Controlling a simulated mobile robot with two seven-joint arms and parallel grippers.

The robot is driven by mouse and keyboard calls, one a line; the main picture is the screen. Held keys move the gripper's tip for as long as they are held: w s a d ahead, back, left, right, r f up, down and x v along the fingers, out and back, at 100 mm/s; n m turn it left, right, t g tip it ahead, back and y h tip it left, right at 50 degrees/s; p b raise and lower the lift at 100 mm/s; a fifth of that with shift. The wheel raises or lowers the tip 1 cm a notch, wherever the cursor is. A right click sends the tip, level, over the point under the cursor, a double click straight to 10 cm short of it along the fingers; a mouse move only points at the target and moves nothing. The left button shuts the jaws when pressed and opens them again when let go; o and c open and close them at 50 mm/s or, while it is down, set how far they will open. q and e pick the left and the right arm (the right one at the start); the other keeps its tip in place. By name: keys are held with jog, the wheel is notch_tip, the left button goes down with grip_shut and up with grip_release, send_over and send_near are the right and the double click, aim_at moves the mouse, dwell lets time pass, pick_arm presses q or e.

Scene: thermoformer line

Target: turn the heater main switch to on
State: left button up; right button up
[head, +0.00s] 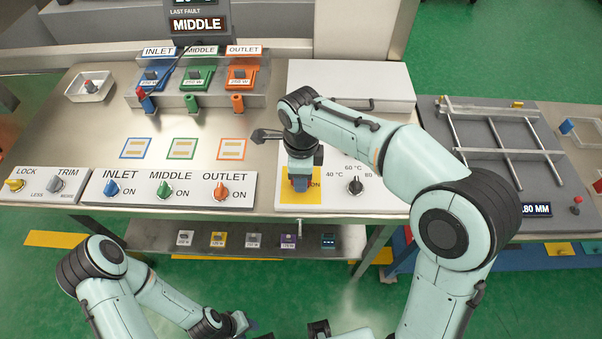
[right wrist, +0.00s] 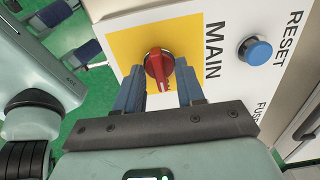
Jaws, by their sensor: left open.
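The heater main switch is a red rotary knob (right wrist: 158,68) on a yellow square (right wrist: 122,48) beside the word MAIN in the right wrist view. Its grip bar runs roughly up and down in that view; the lettering near its lower end is mostly hidden. In the head view the yellow plate (head: 287,197) shows part of the word ON, and my gripper hides the knob. My right gripper (right wrist: 160,82) has its blue fingers on both sides of the knob, close against it; it also shows in the head view (head: 300,183). My left gripper (head: 252,326) is open and empty, low in front of the bench.
A blue RESET button (right wrist: 256,51) is close to MAIN. A temperature dial (head: 355,186) sits right of the yellow plate. INLET (head: 110,189), MIDDLE (head: 164,190) and OUTLET (head: 220,191) knobs are on the panel to the left. A shelf (head: 250,240) with small items runs below.

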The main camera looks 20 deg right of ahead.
pick_arm(q)
jog(key=w+r+p, duration=0.2)
jog(key=r, duration=0.1)
jog(key=shift+w, duration=0.15)
pick_arm(e)
notch_tip(320, 180, up, 13)
jog(key=shift+r, duration=0.2)
jog(key=shift+f, duration=0.1)
dwell(0.3)
